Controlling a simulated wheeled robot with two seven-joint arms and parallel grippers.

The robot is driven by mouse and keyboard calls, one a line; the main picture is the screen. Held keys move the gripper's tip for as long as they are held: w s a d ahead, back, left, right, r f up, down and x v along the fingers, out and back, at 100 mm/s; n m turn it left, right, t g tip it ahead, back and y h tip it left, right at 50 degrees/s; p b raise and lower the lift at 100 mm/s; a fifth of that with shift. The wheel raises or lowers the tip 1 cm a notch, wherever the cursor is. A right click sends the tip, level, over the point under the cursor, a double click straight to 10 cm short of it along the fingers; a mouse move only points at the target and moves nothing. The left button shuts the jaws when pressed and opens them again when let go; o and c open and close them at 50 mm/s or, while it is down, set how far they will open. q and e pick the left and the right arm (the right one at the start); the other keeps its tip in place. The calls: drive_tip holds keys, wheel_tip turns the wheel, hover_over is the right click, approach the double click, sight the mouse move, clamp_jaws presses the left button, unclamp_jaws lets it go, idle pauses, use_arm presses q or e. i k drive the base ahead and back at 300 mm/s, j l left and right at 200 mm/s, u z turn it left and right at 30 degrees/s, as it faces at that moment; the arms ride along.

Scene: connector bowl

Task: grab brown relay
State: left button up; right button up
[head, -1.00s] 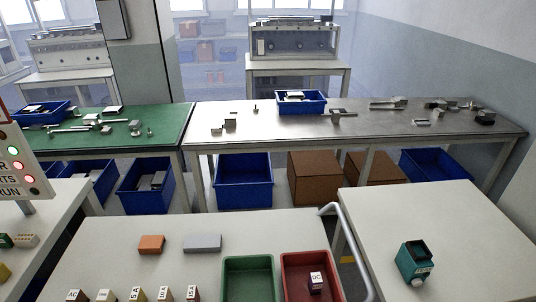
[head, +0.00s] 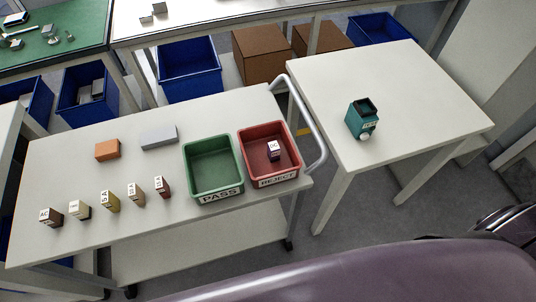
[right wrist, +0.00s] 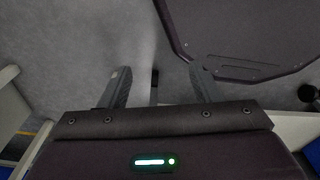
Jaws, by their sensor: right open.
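A dark brown block labelled AC (head: 50,217) stands at the left end of a row on the white cart table (head: 110,250). The same row holds a cream block (head: 79,210), a yellow block (head: 110,198), a brown block (head: 136,194) and a dark red block (head: 162,187). A dark purple block with a white label (head: 273,150) lies in the red REJECT tray (head: 290,168). My right gripper (right wrist: 160,88) is open and empty in the right wrist view, above grey floor. Neither gripper shows in the head view.
The green PASS tray (head: 212,172) is empty beside the red one. Orange (head: 107,150) and grey (head: 158,137) blocks lie behind the row. A metal handle rail (head: 312,120) edges the cart. A teal device (head: 362,120) stands on the right table (head: 420,90).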

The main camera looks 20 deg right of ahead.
sight(49, 216)
drive_tip(key=u, duration=1.55)
drive_tip(key=z, duration=0.3)
drive_tip(key=i+j+z, duration=0.15)
drive_tip(key=j+z, duration=0.8)
drive_tip(key=i+l, duration=0.05)
drive_tip(key=l, duration=0.05)
